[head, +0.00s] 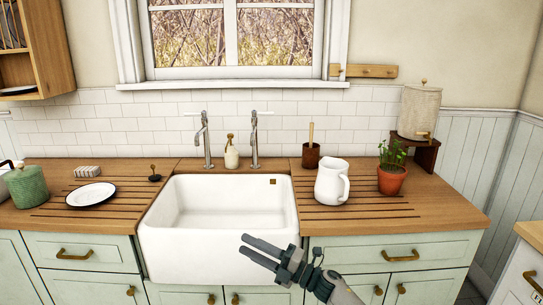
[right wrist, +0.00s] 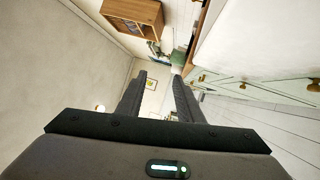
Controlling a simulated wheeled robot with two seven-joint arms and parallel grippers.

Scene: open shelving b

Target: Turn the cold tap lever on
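Two metal taps stand behind the white sink, a left tap (head: 205,140) and a right tap (head: 254,140) in the head view. Each has a thin lever at its top, the left one pointing left and the right one pointing right. I cannot tell which is cold. My right gripper (head: 245,244) is in front of the sink's front edge, well short of both taps. Its two fingers are apart with nothing between them, as the right wrist view (right wrist: 160,85) also shows. My left gripper is not in view.
The white sink (head: 218,248) is empty. A soap bottle (head: 231,153) stands between the taps. A white jug (head: 327,182), a potted plant (head: 391,180) and a brown pot (head: 311,154) stand on the right counter. A plate (head: 91,195) and green canister (head: 27,187) are on the left.

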